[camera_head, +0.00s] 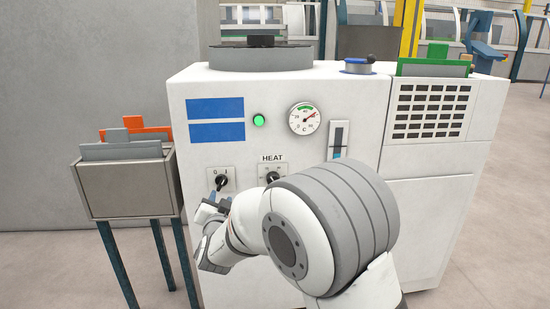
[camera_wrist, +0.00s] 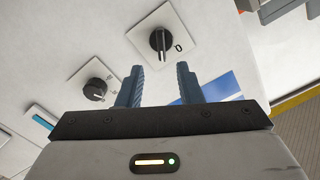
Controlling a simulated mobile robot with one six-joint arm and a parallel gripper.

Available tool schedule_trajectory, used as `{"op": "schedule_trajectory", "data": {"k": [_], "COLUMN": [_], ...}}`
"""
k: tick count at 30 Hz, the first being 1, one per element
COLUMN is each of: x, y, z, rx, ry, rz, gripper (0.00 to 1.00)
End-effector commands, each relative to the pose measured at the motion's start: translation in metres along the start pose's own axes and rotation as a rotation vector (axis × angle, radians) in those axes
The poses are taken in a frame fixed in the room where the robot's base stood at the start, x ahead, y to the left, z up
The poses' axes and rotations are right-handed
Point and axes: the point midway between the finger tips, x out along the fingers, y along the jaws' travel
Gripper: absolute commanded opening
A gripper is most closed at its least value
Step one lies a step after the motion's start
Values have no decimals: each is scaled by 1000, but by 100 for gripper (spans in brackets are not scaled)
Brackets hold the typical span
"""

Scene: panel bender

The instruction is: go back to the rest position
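My gripper (camera_head: 218,199) is at the front of the white machine (camera_head: 340,90), just below the 0/I switch (camera_head: 221,181). In the wrist view, my gripper (camera_wrist: 159,70) is open, with its two blue-grey fingers apart and nothing between them. The black switch knob (camera_wrist: 160,41) shows just beyond the fingertips and appears clear of them. Its handle points away from the visible 0, but the I mark cannot be read there. My arm hides the lower middle of the machine front.
The HEAT knob (camera_head: 272,176) is right of the switch. Above are a lit green lamp (camera_head: 259,120) and a dial gauge (camera_head: 304,119). A grey bin (camera_head: 127,188) on legs, holding grey and orange plates, stands at left. Open floor (camera_head: 50,270) lies at lower left.

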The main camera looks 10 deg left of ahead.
Motion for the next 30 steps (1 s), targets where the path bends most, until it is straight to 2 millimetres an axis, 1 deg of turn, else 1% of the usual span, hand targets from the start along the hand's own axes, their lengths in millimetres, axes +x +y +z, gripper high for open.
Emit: {"op": "schedule_trajectory", "data": {"k": [1, 2, 4, 7, 8, 9, 11, 12, 14, 15, 17, 18, 20, 21, 23, 24, 26, 27, 30], "x": [-2, -3, -8, -24, -31, -40, -56, -68, -88, -103, -127, -144, -172, -191, -222, -243, -274, -294, -339], "y": [-2, -2, 3, 12, 17, 22, 30, 36, 44, 50, 59, 65, 73, 79, 86, 91, 97, 101, 107], "z": [-27, -38, -70, -118, -130, -147, -171, -187, -209, -224, -245, -258, -279, -291, -310, -322, -337, -346, -364], "rx": [-4, -10, -28, -62, -73, -89, -113, -128, -152, -167, -190, -204, -224, -236, -253, -262, -273, -278, -285], "ry": [-20, -42, -105, -216, -252, -297, -366, -413, -482, -528, -599, -645, -715, -763, -835, -881, -951, -996, -1090], "rz": [6, 9, 22, 45, 54, 66, 86, 101, 125, 143, 173, 195, 230, 256, 296, 324, 369, 397, 462], "gripper": [33, 33, 33, 33, 33, 33, 33, 33, 33, 33, 33, 33, 33, 33, 33, 33, 33, 33, 33]}}
